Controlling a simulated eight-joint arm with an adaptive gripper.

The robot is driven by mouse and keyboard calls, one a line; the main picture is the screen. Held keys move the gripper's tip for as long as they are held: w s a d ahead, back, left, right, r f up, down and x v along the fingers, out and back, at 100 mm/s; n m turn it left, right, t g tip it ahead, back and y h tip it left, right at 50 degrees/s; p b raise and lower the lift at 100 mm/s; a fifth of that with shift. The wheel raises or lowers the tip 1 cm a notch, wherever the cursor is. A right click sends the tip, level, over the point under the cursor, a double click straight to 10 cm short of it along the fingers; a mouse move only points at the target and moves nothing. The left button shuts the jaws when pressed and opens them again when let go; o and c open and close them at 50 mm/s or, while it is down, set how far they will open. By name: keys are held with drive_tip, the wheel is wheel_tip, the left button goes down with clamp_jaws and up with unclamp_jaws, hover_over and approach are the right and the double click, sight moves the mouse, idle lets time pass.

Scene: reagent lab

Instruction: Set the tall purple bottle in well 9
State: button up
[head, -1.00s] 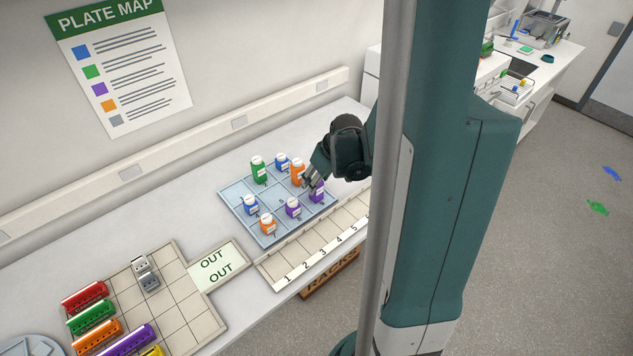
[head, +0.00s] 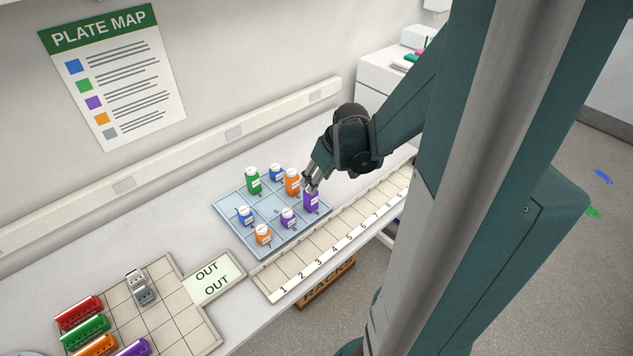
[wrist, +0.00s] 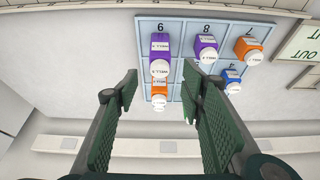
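The tall purple bottle (head: 311,201) with a white cap stands upright in well 9, the near right corner of the blue tray (head: 240,234). It also shows in the wrist view (wrist: 160,49), below the number 9. My gripper (head: 309,186) is just above and behind its top in the head view. In the wrist view my gripper (wrist: 157,95) has its two fingers wide apart, with nothing held between them. The bottle's cap appears beyond the fingertips. A shorter purple bottle (head: 288,217) stands in well 8.
An orange bottle (head: 292,182) stands close behind the tall purple one. Orange (head: 263,235), blue (head: 245,215) and green (head: 253,181) bottles occupy other wells. A numbered rack strip (head: 325,250) runs along the front, and an OUT card (head: 213,279) lies to the left.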

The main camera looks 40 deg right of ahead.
drive_tip(key=shift+v, duration=0.85)
drive_tip(key=shift+a, duration=0.1)
drive_tip(key=s+a+r+t, duration=0.1)
drive_tip(key=s+a+r, duration=0.2)
drive_tip(key=a, duration=0.6)
drive_tip(key=s+a+r+t, duration=0.1)
drive_tip(key=s+a+r, duration=0.2)
drive_tip(key=a+r, duration=0.3)
drive_tip(key=s+a+r, duration=0.3)
drive_tip(key=a+r, duration=0.2)
drive_tip(key=a, duration=0.9)
drive_tip(key=shift+a+r+t, duration=0.15)
drive_tip(key=shift+r+t, duration=0.1)
drive_tip(key=shift+t, duration=0.15)
drive_tip(key=shift+s+f, duration=0.1)
